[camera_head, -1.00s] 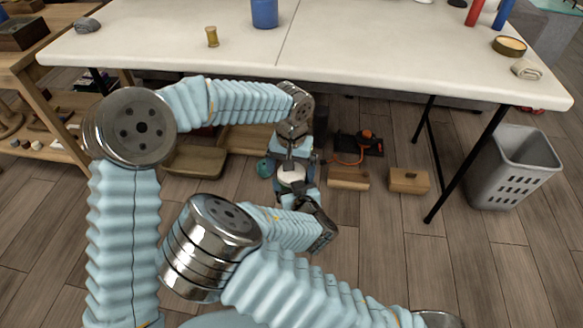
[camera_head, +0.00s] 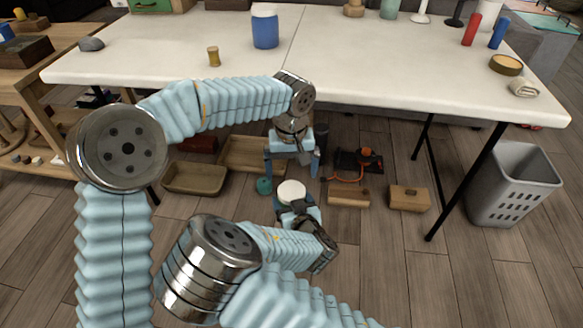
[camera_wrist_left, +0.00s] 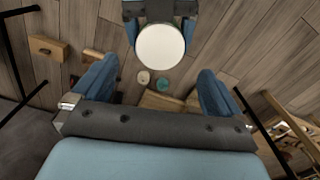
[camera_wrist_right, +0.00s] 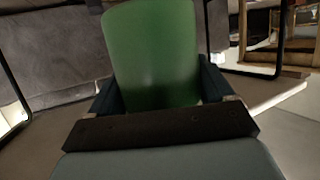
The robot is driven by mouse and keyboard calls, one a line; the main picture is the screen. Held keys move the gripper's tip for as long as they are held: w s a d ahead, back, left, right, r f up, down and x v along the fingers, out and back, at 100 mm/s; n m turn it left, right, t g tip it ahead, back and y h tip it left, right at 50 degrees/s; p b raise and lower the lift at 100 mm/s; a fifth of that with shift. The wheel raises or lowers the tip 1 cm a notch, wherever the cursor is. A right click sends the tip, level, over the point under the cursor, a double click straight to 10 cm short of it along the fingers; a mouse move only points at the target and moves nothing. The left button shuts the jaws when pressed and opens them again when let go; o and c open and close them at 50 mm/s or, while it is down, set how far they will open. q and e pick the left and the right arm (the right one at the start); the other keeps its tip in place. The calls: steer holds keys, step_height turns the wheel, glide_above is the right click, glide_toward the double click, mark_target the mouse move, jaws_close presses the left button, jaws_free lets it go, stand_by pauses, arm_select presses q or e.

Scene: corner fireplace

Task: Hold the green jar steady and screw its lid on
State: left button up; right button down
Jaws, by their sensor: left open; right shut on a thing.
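The green jar (camera_wrist_right: 152,55) stands between the fingers of my right gripper (camera_head: 297,208), which is shut on it, in front of the table. In the head view its green side is mostly hidden. A flat white round lid (camera_head: 291,191) shows on top of the jar; it also shows in the left wrist view (camera_wrist_left: 160,46). How tightly it is seated I cannot tell. My left gripper (camera_head: 291,166) is open and empty, fingers pointing down, above and beyond the jar, apart from the lid.
The white table (camera_head: 370,80) stands behind, with a blue container (camera_head: 265,30) and a small yellowish spool (camera_head: 214,57) on it. Wooden trays (camera_head: 194,177), a wooden box (camera_head: 410,198) and a teal round thing (camera_head: 264,186) lie on the floor. A grey basket (camera_head: 512,185) stands right.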

mark_target(292, 190)
arm_select(q)
steer(key=shift+r+n, duration=0.55)
steer(key=shift+n, duration=0.35)
steer(key=shift+f, duration=0.1)
steer(key=shift+f, duration=3.95)
steer(key=shift+c, duration=0.3)
steer(key=c, duration=1)
steer(key=m, duration=0.6)
steer(key=shift+m, duration=0.4)
